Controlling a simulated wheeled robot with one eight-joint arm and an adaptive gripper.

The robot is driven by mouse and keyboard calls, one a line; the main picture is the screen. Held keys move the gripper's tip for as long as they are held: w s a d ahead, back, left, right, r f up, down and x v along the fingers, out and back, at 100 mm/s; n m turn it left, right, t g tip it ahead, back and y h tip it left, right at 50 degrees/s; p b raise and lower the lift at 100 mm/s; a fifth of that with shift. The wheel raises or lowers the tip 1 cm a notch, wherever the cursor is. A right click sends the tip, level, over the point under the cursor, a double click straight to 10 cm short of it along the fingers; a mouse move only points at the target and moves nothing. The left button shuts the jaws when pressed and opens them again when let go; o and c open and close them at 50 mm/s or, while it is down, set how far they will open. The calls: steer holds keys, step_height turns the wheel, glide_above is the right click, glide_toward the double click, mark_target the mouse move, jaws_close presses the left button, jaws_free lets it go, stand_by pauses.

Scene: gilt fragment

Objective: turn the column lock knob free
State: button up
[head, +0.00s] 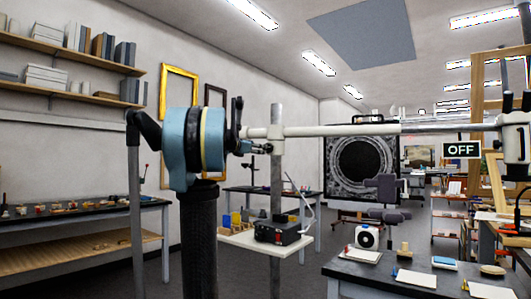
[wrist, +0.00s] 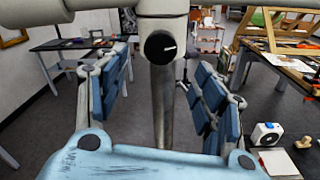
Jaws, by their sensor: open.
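The column lock knob (wrist: 160,47) is a round black knob with a white line, seen face-on at the top middle of the wrist view. It sits on a pale collar at the top of the grey column (wrist: 164,115). The column also shows in the head view (head: 277,180), with a long white boom (head: 350,130) crossing it. My gripper (wrist: 163,68) is open, its blue-padded fingers spread left and right of the column. The knob lies beyond and slightly above the fingers, and they do not appear to touch it. In the head view the knob cannot be made out.
A small white table (head: 238,238) with a black box (head: 280,232) stands by the column. A dark workbench (head: 425,270) with a white device (head: 367,237) is at the right. A long bench (head: 80,220) stands left. An "OFF" sign (head: 461,149) shows at the right.

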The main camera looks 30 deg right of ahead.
mark_target(269, 148)
steer(key=x, duration=1)
steer(key=shift+d, duration=0.1)
steer(key=c, duration=1.1)
